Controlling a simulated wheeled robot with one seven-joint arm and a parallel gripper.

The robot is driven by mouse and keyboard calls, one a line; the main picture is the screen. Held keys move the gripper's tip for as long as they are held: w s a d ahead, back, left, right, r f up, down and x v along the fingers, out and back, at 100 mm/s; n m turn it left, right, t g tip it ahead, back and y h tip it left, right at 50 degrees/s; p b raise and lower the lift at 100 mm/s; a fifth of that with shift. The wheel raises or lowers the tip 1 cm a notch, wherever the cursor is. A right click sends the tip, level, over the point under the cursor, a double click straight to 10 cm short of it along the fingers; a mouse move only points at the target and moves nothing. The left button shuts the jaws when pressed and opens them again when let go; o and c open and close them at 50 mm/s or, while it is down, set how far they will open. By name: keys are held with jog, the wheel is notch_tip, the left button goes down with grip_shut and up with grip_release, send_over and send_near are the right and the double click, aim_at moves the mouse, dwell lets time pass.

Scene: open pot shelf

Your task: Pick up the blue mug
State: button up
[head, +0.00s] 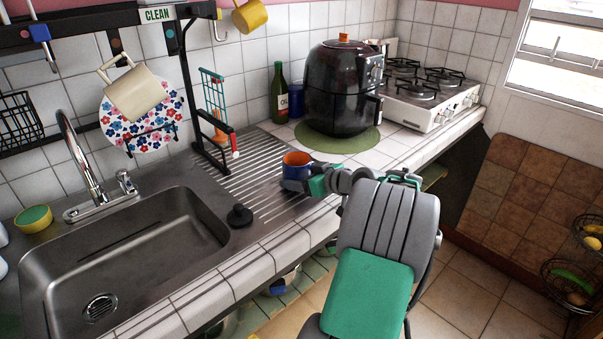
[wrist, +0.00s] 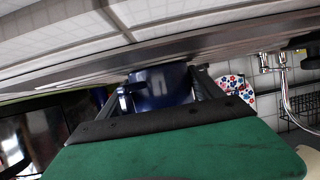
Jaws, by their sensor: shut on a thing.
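The blue mug (head: 296,166), with an orange inside, is at the right end of the ribbed steel drainboard in the head view. In the wrist view the mug (wrist: 165,84) sits between my two fingers, its handle toward the left finger. My gripper (head: 293,182) reaches it from the front right and is shut on it.
A black air fryer (head: 343,88) stands on a green mat (head: 338,139) behind the mug, beside a green bottle (head: 279,95).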

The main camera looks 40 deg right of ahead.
aim_at(307, 168)
jog(key=shift+r, duration=0.15)
notch_tip(307, 168, up, 3)
jog(key=s+d+r, duration=0.1)
jog(key=r, duration=0.1)
jog(key=s+d+r, duration=0.1)
jog(key=s+r, duration=0.1)
jog(key=s+d+r, duration=0.1)
jog(key=s+r, duration=0.1)
jog(key=shift+d+r, duration=0.15)
jog(key=shift+r, duration=0.1)
jog(key=s+d+r, duration=0.3)
jog(key=s+d, duration=0.1)
jog(key=s, duration=0.3)
jog(key=shift+r, duration=0.15)
